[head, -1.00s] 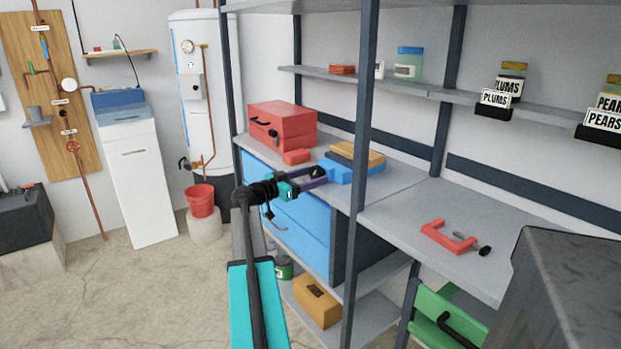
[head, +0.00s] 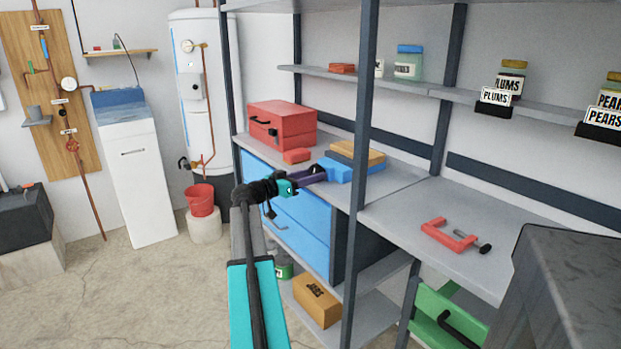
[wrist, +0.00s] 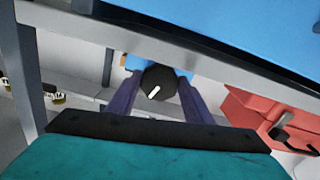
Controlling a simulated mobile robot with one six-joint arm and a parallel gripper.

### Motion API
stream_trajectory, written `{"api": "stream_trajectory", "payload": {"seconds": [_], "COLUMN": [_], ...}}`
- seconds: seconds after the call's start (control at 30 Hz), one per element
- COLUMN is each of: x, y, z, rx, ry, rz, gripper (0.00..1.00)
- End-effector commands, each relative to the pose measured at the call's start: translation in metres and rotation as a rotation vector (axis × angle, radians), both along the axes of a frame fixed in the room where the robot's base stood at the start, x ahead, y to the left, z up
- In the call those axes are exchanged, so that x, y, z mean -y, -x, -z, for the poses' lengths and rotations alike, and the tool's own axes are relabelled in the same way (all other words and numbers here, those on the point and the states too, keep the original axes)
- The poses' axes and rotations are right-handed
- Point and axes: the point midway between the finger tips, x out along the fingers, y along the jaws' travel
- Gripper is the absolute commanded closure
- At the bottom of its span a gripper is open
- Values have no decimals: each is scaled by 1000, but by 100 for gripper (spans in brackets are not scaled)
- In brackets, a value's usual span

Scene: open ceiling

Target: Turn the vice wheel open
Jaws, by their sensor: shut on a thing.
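The blue vice (head: 337,172) sits on the grey bench, with a yellow-brown block (head: 358,152) behind it. Its wheel (wrist: 160,80), a round black knob with a white mark, shows in the wrist view. My gripper (head: 318,173) reaches the front of the vice from the left. In the wrist view the two purple fingers of my gripper (wrist: 160,92) lie on either side of the wheel and are shut on it. The white mark is tilted. In the head view the fingers largely hide the wheel.
A red toolbox (head: 282,128) and a small red block (head: 297,156) stand left of the vice. A dark shelf post (head: 357,200) rises just right of it. A red clamp (head: 449,237) lies on the right bench. Blue drawers (head: 290,215) are below.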

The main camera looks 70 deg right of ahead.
Motion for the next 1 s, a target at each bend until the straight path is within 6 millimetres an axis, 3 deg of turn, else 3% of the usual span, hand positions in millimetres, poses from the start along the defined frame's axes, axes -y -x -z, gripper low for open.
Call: {"api": "stream_trajectory", "payload": {"seconds": [0.5, 1.0], "x": [0, 0], "y": [-1, -2], "z": [-1, -1], "rx": [-269, -326], "ry": [-173, -208], "rz": [-5, -5], "gripper": [76, 76]}}
